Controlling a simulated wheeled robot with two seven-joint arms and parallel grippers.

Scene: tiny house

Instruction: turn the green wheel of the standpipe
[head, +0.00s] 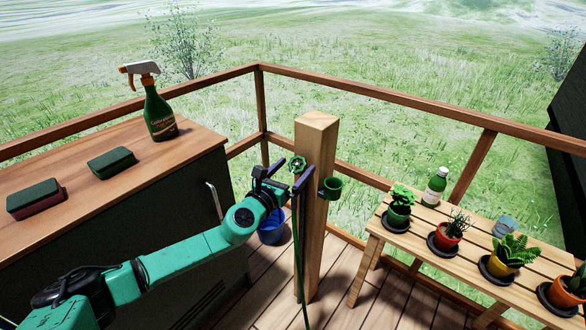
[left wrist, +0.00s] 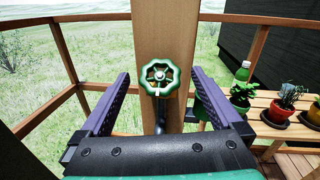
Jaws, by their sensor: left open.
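The green wheel (head: 298,164) sits on the upper part of the wooden standpipe post (head: 318,135). In the left wrist view the round, spoked wheel (left wrist: 160,75) faces me in front of the post (left wrist: 165,25). My left gripper (head: 287,176) is open, with its two purple fingers spread to the left and right of the wheel in the wrist view (left wrist: 162,98). The wheel lies between the finger lines and just beyond the tips; I cannot tell any contact. My right gripper does not show.
A green cup-like holder (head: 331,187) is fixed to the post's right side, and a green hose (head: 297,255) hangs down. A blue bucket (head: 271,232) stands behind my arm. A slatted bench (head: 385,227) with potted plants is right; a cabinet (head: 75,200) with sponges and spray bottle is left.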

